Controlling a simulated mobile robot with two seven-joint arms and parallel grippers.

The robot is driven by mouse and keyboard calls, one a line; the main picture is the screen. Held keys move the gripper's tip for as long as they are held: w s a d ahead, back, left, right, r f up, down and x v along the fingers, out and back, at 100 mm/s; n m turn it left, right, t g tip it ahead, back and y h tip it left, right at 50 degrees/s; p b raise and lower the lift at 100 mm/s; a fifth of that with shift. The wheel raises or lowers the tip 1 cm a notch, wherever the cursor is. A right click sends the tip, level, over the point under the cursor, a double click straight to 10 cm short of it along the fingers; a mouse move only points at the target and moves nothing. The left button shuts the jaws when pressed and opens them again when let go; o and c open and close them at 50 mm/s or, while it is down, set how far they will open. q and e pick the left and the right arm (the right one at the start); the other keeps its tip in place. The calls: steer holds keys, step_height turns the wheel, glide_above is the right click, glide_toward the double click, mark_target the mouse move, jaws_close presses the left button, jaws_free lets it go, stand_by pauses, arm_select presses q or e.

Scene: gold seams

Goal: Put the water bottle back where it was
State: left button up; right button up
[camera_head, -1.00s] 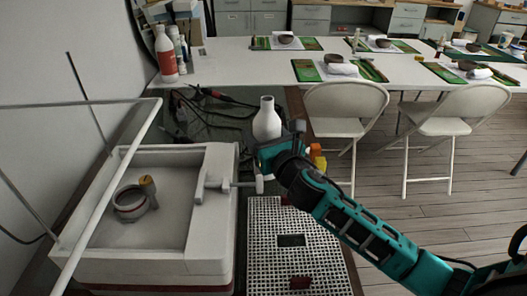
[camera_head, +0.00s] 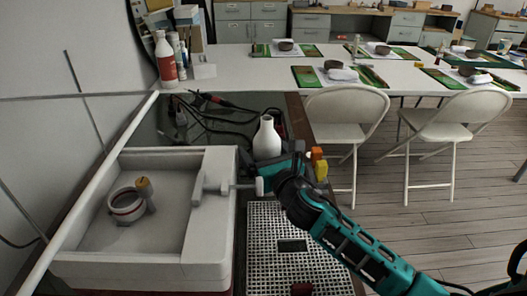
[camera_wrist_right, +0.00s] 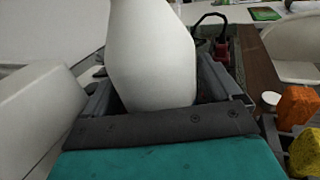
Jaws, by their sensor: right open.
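My left gripper is not in view.
The basin (camera_head: 215,215) with a ring-shaped object is left of the gripper. A perforated grate (camera_head: 265,225) lies below it. Orange and yellow blocks (camera_head: 318,162) are close on its right. A red-and-white bottle (camera_head: 165,60) and a set table (camera_head: 240,65) are behind.

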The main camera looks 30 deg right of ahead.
steer(key=shift+r, duration=0.25)
steer(key=shift+s+f, duration=0.15)
steer(key=shift+s, duration=0.2)
steer(key=s, duration=1.1)
steer(key=shift+s+a, duration=0.15)
steer(key=shift+a, duration=0.2)
